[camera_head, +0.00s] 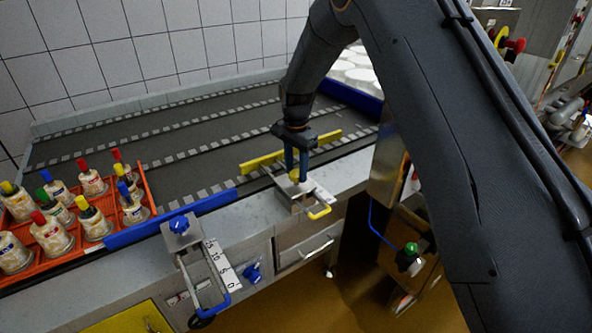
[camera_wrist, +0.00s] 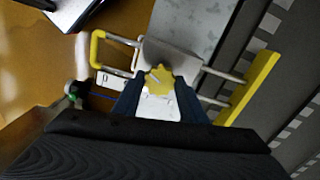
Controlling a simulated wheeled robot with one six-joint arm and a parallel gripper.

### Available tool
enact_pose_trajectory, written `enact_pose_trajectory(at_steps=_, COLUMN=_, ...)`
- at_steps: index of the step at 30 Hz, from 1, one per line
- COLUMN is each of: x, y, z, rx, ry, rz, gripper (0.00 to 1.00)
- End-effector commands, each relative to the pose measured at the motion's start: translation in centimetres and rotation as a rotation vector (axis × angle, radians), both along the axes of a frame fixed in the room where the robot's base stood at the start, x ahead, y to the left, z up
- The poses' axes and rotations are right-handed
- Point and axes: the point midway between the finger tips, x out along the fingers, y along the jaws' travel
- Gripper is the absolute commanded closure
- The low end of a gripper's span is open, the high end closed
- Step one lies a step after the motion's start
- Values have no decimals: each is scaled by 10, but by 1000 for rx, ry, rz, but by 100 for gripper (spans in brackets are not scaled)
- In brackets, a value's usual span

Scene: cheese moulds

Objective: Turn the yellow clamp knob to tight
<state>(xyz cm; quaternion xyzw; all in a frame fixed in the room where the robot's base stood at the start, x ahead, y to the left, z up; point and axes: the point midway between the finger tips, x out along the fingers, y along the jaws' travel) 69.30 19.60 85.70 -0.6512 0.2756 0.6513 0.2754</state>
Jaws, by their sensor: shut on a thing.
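The yellow clamp knob (camera_wrist: 158,79) is a lobed knob on a pale metal clamp plate (camera_wrist: 160,50). In the head view the knob (camera_head: 295,175) shows small between the fingers, partly hidden by them. My gripper (camera_wrist: 158,88) points down at the clamp, its two blue fingers shut on the knob from both sides. In the head view my gripper (camera_head: 297,172) stands over the clamp at the bench's front edge. A yellow guide bar (camera_head: 290,152) and a yellow handle (camera_head: 319,212) belong to this clamp. I cannot read the knob's tightness.
A second clamp with a blue knob (camera_head: 179,224) and a blue guide bar (camera_head: 170,218) sits to the left. An orange crate (camera_head: 150,183) of bottles with coloured caps stands at the far left. A blue-edged tray (camera_head: 350,96) of white rounds lies behind my arm.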

Motion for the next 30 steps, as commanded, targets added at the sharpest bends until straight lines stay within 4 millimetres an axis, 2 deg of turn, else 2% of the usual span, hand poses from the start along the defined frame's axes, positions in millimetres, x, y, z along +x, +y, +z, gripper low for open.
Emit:
enact_pose_trajectory(at_steps=8, x=0, y=1, z=0, rx=0, ry=1, rz=-76, gripper=84)
enact_pose_trajectory(at_steps=22, x=0, y=1, z=0, rx=1, ry=1, rz=-88, gripper=84)
enact_pose_trajectory(at_steps=23, x=0, y=1, z=0, rx=1, ry=1, rz=-88, gripper=58)
enact_pose_trajectory(at_steps=24, x=0, y=1, z=0, rx=1, ry=1, rz=-88, gripper=52)
enact_pose_trajectory(at_steps=26, x=0, y=0, z=0, rx=1, ry=1, rz=-88, gripper=43)
enact_pose_trajectory(at_steps=30, x=0, y=0, z=0, rx=1, ry=1, rz=-88, gripper=43)
